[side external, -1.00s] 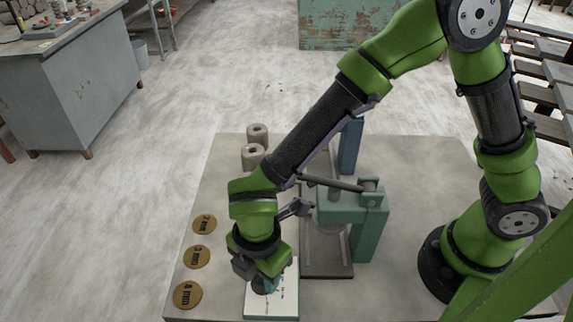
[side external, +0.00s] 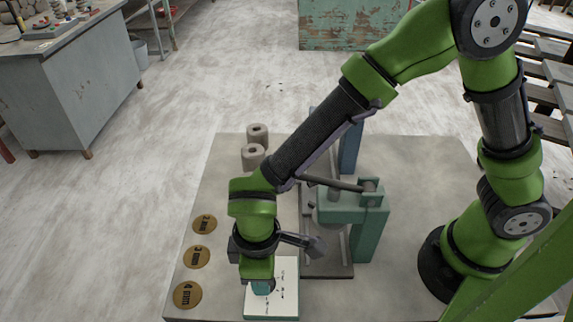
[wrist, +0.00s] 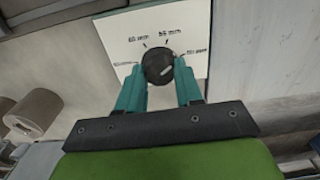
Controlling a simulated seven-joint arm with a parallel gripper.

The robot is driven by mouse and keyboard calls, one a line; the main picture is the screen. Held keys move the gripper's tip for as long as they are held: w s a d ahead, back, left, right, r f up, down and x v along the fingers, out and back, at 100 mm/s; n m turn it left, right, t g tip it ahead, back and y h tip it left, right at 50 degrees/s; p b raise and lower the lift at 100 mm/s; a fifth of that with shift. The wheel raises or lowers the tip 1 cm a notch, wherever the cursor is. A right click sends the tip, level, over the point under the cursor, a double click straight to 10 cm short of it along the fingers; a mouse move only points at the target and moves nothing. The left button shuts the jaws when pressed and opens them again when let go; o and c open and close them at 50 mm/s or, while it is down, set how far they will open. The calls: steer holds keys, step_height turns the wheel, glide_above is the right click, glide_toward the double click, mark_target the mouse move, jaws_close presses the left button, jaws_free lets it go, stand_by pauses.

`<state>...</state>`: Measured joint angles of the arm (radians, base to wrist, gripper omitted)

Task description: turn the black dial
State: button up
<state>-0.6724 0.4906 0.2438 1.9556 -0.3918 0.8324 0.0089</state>
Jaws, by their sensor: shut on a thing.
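The black dial (wrist: 157,66) is round and sits on a white panel (wrist: 121,34) with small printed mm labels around it. A short light mark lies on the right part of its face. My gripper (wrist: 160,74) has its teal fingers on the dial's left and right sides and is shut on it. In the side view, my gripper (side external: 262,287) points down over the white panel (side external: 286,284), and the dial is hidden behind the fingers.
A green press (side external: 341,207) with a lever stands right of the panel. Two clay cylinders (side external: 253,156) stand behind. Several brass discs (side external: 187,295) marked in mm lie to the left on the tabletop (side external: 420,165).

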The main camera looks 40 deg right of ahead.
steer(key=shift+m, duration=1.8)
steer(key=o, duration=1)
steer(key=shift+o, duration=0.2)
step_height(320, 180, up, 17)
